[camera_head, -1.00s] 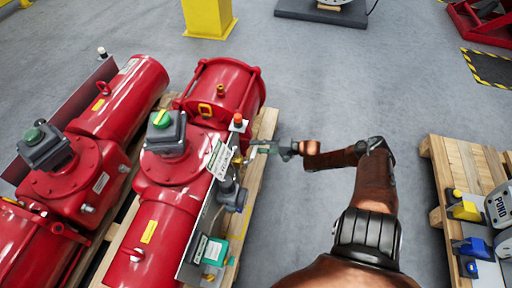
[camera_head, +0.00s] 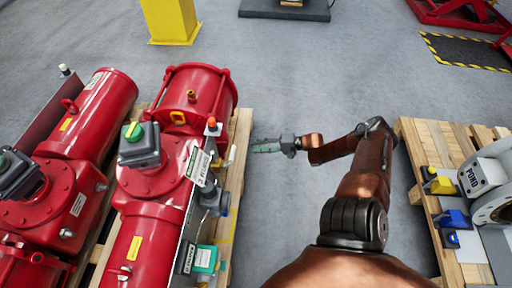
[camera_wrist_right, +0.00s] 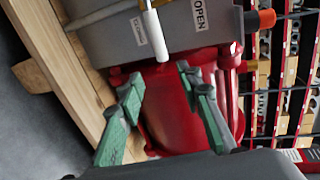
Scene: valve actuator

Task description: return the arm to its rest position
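My right gripper (camera_head: 266,146) is in the middle of the head view, over the grey floor just right of the red valve actuator (camera_head: 160,178). In the right wrist view its two green-padded fingers (camera_wrist_right: 165,112) are spread apart with nothing between them. Beyond them are the red actuator body (camera_wrist_right: 178,100) and a grey panel (camera_wrist_right: 170,28) with an OPEN label and a white-tipped lever (camera_wrist_right: 155,32). My right arm (camera_head: 362,182) reaches up from the bottom and bends left at the elbow. My left gripper is not in view.
A second red actuator (camera_head: 60,190) lies at the left. The actuators rest on wooden pallets (camera_head: 238,160). At the right, another pallet (camera_head: 425,150) carries yellow, blue and grey valve parts. A yellow post (camera_head: 172,20) stands at the back. Floor between the pallets is free.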

